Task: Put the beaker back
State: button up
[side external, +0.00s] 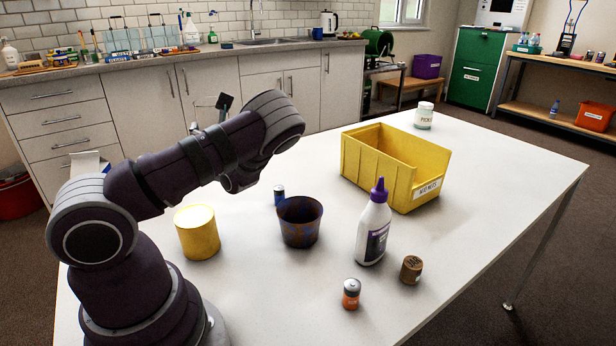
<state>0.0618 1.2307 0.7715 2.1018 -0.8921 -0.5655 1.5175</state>
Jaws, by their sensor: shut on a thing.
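My gripper is hidden behind my own arm, so its fingers and anything between them do not show. I cannot tell for sure which thing is the beaker. An open, tapered cup (300,229), mottled dark blue and brown, stands upright near the middle of the white table (480,180). A yellow cylinder (198,237) with a pale top stands to its left, close to my arm. No fingers touch either of them in this view.
A small dark blue battery-like cylinder (279,194) stands behind the cup. A yellow bin (378,170), a white glue bottle (373,235), a brown cylinder (411,270), an orange-and-dark battery (351,294) and a lidded jar (424,118) stand rightward. The table's right side is clear.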

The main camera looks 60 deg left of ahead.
notch_tip(320, 180, down, 15)
jog(key=shift+d, duration=0.1)
dwell(0.6)
jog(key=o, duration=1.2)
jog(key=shift+f, duration=0.1)
